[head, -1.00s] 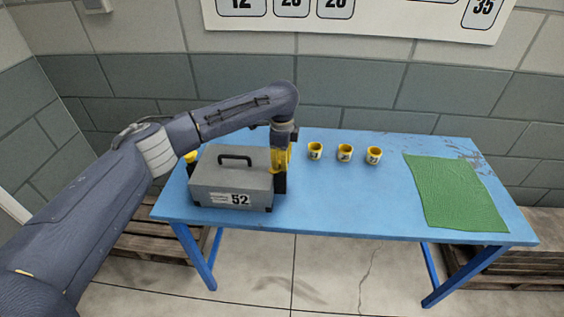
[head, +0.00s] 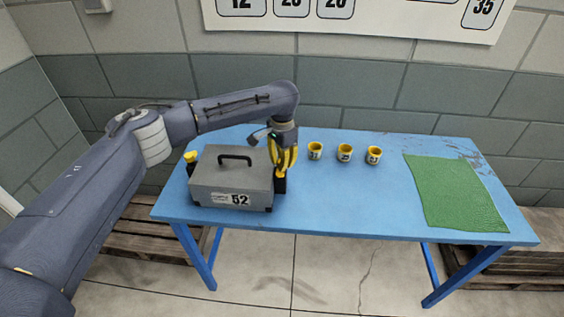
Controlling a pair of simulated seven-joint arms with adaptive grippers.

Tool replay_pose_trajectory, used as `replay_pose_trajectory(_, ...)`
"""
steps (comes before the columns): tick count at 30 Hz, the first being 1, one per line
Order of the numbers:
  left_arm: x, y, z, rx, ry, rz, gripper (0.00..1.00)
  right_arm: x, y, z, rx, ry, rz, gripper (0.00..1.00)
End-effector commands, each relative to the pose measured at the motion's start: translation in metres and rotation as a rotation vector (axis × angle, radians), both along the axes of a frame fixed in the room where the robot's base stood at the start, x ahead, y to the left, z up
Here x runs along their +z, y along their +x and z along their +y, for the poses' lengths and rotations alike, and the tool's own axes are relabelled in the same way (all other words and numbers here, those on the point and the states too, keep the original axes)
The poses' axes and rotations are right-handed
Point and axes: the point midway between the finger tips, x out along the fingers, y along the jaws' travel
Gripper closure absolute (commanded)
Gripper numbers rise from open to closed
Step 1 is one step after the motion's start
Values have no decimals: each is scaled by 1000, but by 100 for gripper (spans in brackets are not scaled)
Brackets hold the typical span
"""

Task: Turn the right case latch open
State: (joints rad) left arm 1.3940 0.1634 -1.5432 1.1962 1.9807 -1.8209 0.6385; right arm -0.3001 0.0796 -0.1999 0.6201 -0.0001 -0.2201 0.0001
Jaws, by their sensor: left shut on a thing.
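The grey case (head: 230,183) stands shut at the left of the blue table, with a black handle on its lid and a label reading 52. My left gripper (head: 281,170) points down at the case's right end and is shut on the right case latch there. My fingers largely cover this latch, so its exact angle cannot be told. The left case latch (head: 190,158), yellow and black, shows at the case's left end. My right gripper is not in view.
Three small yellow numbered cups (head: 344,152) stand in a row right of the case. A green mat (head: 455,193) lies at the table's right end. The blue table (head: 350,200) is clear in front of the cups. A wall stands behind.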

Motion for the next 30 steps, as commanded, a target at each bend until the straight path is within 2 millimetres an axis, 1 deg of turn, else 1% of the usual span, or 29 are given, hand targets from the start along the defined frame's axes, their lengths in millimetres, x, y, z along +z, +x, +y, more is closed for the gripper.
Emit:
replay_pose_trajectory(9,1,0,0,92,0,-1,100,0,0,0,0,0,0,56)
replay_pose_trajectory(24,1,0,0,106,-1,-1,100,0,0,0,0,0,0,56)
replay_pose_trajectory(25,1,0,0,106,-1,-1,82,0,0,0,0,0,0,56)
replay_pose_trajectory(30,0,0,0,105,-1,-1,62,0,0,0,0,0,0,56)
